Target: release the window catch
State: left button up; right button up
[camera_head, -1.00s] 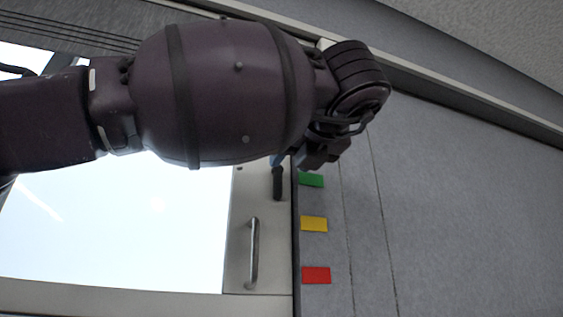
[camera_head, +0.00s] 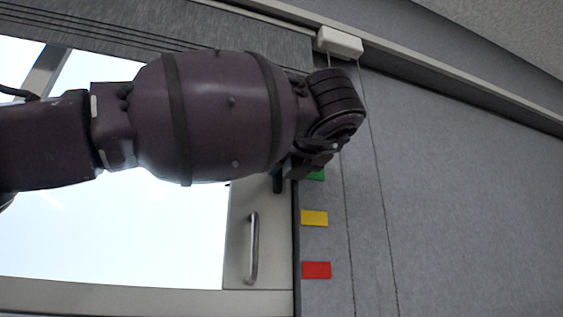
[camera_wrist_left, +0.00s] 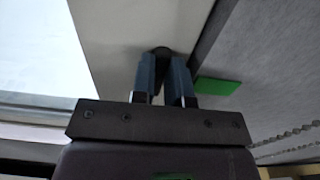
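The window catch is a short dark lever (camera_head: 278,184) on the pale window frame, above the grey handle. My left gripper (camera_head: 288,176) is up at the catch and hides its upper part in the head view. In the left wrist view my left gripper (camera_wrist_left: 163,72) has its two blue fingers a small gap apart. The dark rounded end of the catch (camera_wrist_left: 162,50) shows at and between the fingertips. I cannot tell whether the fingers press on it. My right gripper is not in view.
A grey bar handle (camera_head: 253,248) is on the frame below the catch. Green (camera_wrist_left: 216,86), yellow (camera_head: 314,218) and red (camera_head: 316,270) tags are on the grey wall beside the frame. A white box (camera_head: 340,43) sits on the rail above.

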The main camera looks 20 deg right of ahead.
pick_arm(q)
grip_shut()
jog(key=shift+m, duration=0.3)
jog(key=shift+a+r+m, duration=0.15)
jog(key=shift+m, duration=2.4)
jog(key=shift+a+r+m, duration=0.1)
jog(key=shift+a+m, duration=0.05)
jog(key=shift+m, duration=2.45)
jog(key=shift+a+r+m, duration=0.15)
jog(key=shift+m, duration=2.4)
jog(key=o, duration=0.7)
grip_release()
jog(key=shift+o, duration=0.2)
